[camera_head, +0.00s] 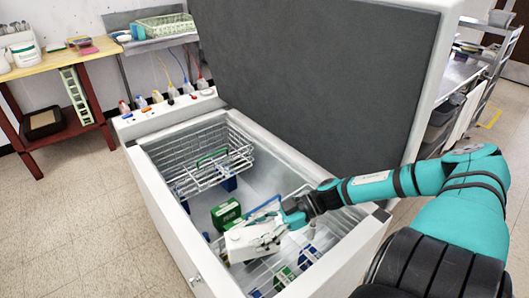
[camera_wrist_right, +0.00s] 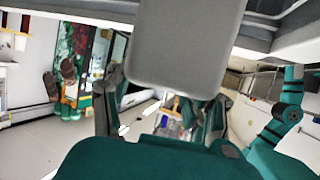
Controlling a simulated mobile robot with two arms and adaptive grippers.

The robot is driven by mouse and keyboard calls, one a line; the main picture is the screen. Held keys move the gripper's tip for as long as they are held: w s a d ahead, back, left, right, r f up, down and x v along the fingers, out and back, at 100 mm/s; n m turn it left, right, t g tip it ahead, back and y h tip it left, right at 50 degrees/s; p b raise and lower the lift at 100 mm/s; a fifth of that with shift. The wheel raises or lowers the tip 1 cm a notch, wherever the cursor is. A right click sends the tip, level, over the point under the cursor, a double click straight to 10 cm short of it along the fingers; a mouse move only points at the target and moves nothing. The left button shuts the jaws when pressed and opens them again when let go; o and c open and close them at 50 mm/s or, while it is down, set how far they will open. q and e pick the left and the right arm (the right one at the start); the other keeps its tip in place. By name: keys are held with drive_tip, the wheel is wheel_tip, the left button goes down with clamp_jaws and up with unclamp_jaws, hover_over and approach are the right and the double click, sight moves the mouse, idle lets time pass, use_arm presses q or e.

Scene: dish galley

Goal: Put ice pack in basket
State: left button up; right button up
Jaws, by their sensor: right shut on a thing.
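My right gripper (camera_head: 268,238) reaches down into the open chest freezer and is shut on a white block-like thing (camera_head: 244,240), which looks like the ice pack. In the head view the fingers partly cover it, and I cannot tell whether it touches anything below. The white wire basket (camera_head: 196,184) hangs inside the freezer at the far left end, apart from the gripper. My left gripper is in neither view.
The freezer's white rim (camera_head: 170,222) surrounds the work area, and its raised grey lid (camera_head: 315,80) stands behind. A green box (camera_head: 226,213) lies between basket and gripper. Several blue and green packages lie lower in the freezer. Bottles (camera_head: 172,92) stand on the far ledge.

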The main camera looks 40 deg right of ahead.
drive_tip(key=shift+w+f, duration=0.1)
drive_tip(key=shift+f, duration=0.4)
drive_tip(key=shift+f+b, duration=0.35)
drive_tip(key=shift+f, duration=1.6)
drive_tip(key=o, duration=1.5)
drive_tip(key=shift+o, duration=0.2)
drive_tip(key=shift+s+d+r+p, duration=0.2)
drive_tip(key=shift+p, duration=0.1)
drive_tip(key=p+v, duration=0.4)
drive_tip(key=v, duration=0.3)
drive_tip(key=shift+p, duration=0.3)
